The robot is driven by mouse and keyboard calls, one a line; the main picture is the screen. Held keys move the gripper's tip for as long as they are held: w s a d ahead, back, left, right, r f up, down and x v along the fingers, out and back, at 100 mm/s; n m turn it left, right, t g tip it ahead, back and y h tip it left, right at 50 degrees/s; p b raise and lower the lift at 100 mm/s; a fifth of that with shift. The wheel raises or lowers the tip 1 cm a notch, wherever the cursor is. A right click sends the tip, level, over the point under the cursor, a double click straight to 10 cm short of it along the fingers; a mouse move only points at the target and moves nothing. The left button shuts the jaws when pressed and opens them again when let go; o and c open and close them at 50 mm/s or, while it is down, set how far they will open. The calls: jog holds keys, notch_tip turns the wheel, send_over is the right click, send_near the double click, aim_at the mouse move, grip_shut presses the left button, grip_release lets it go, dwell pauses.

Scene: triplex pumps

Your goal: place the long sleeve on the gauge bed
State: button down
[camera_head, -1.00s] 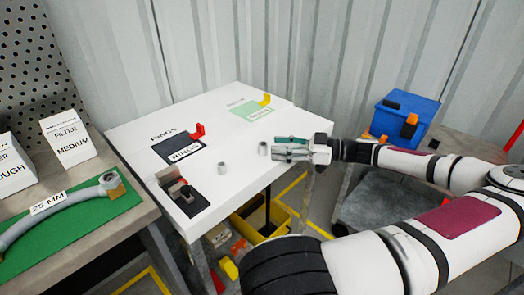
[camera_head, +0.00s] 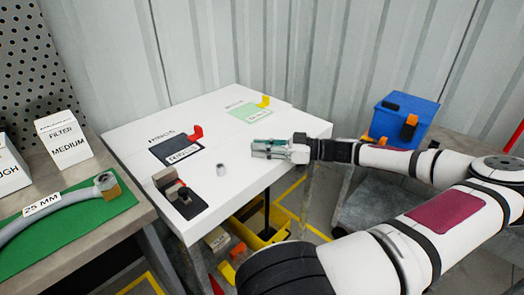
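My gripper (camera_head: 258,148) is low over the white table, fingers pointing left. A second small grey sleeve is hidden now, at or between the fingers; I cannot tell if they are shut on it. One short grey sleeve (camera_head: 222,169) stands upright on the table, left of and nearer than the gripper, apart from it. A dark fixture with a block and a black knob (camera_head: 183,196), likely the gauge bed, sits at the table's front left corner. I cannot tell which sleeve is longer.
A blue bin (camera_head: 405,118) stands right. A yellow bin (camera_head: 262,232) is below. A workbench with a green mat (camera_head: 85,225) stands left.

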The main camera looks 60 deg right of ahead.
jog(key=shift+r, duration=0.15)
jog(key=shift+r+p, duration=0.3)
jog(key=shift+r, duration=0.35)
notch_tip(320, 180, up, 2)
jog(key=shift+r+p, duration=0.2)
jog(key=shift+p, duration=0.25)
jog(key=s+a+r+p, duration=0.1)
jog(key=s+a+p, duration=0.2)
jog(key=s, duration=1.2)
jog(key=shift+s+a, duration=0.2)
jog(key=shift+a, duration=0.6)
